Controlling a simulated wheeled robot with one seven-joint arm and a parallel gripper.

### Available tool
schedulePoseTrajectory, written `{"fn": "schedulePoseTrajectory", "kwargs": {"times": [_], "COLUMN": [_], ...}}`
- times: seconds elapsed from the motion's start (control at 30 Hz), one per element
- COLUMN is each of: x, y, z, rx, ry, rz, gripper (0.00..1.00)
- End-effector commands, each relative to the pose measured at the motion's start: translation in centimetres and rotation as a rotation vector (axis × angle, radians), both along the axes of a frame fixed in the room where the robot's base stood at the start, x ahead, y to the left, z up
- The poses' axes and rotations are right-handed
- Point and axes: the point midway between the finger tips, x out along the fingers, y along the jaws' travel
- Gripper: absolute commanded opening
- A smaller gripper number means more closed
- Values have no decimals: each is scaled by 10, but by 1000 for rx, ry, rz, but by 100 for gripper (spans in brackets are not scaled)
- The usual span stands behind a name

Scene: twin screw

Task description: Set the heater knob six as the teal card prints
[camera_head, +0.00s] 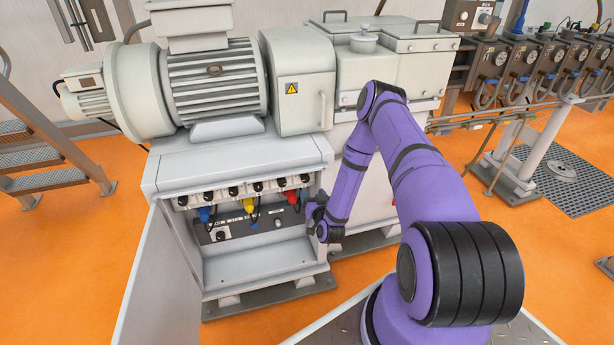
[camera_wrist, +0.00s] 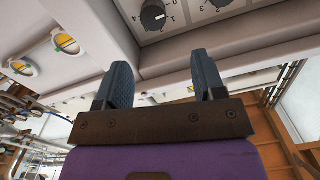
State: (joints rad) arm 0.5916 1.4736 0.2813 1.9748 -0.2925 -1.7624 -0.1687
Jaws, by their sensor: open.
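A row of several small black knobs (camera_head: 234,192) runs along the upper strip of the open cabinet under the motor. Which of them is knob six cannot be read; the rightmost one (camera_head: 304,179) is nearest my arm. In the wrist view a black round knob (camera_wrist: 153,17) with a white pointer mark sits on a pale panel with printed digits, seen upside down. Part of another printed dial (camera_wrist: 220,3) is cut off at the top edge. My gripper (camera_wrist: 163,72) is open and empty, its two fingers apart below the panel, not touching the knob. No teal card can be made out.
Blue, yellow (camera_head: 249,206) and red (camera_head: 292,197) plugs with cables hang below the knob row. A dark control panel (camera_head: 240,228) is set back under it. The cabinet's bottom shelf (camera_head: 265,268) is bare. A pale door panel (camera_head: 155,275) stands at the left.

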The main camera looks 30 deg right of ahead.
Motion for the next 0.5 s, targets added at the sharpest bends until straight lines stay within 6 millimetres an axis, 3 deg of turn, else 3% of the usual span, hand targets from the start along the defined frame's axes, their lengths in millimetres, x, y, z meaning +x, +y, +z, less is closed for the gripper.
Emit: {"fn": "schedulePoseTrajectory", "kwargs": {"times": [0.1,0.23,0.5], "x": [-7,-3,37], "y": [0,-2,-13], "z": [-9,-10,-9], "rx": [5,5,4], "ry": [-16,-22,-23], "rz": [-19,-23,-21], "gripper": [63,63,63]}}
